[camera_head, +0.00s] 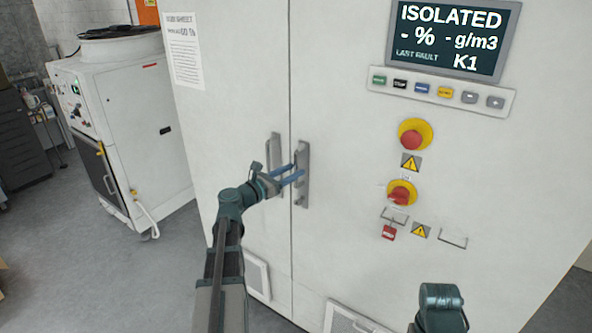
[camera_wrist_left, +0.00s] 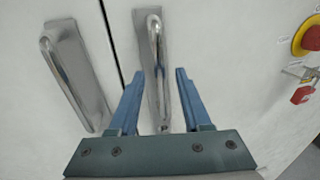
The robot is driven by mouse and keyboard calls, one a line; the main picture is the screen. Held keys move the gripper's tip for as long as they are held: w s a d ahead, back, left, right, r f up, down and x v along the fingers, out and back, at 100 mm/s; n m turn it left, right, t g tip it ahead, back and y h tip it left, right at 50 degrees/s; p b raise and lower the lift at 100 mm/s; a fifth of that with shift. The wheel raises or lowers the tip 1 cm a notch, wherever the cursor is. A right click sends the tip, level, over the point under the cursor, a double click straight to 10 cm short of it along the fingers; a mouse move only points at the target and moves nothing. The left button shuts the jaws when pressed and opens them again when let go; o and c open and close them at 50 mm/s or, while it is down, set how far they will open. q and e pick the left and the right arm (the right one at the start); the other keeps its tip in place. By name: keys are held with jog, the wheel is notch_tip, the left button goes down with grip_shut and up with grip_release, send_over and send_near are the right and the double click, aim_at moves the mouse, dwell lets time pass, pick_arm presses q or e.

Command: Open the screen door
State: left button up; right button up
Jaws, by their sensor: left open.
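The white cabinet has two doors split by a vertical seam. The right door (camera_head: 345,80) carries a dark screen (camera_head: 440,60) reading "ISOLATED". Its metal handle (camera_head: 302,172) stands just right of the seam and also shows in the left wrist view (camera_wrist_left: 154,45). My left gripper (camera_head: 298,174) is open at this handle. In the left wrist view its two blue fingers lie on either side of the handle's lower part; I cannot tell whether they touch it. The left door's handle (camera_head: 270,150) is just left of the seam. Part of my right arm shows at the bottom right; its gripper is out of view.
A red emergency button (camera_head: 412,138) and a red-yellow rotary switch (camera_head: 400,193) sit right of the handle, with a red padlock (camera_head: 389,232) below. A white machine (camera_head: 135,120) stands at the left. Grey floor lies between it and my left arm.

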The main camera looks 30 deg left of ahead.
pick_arm(q)
jog(key=shift+x, duration=1.05)
grip_shut()
dwell(0.7)
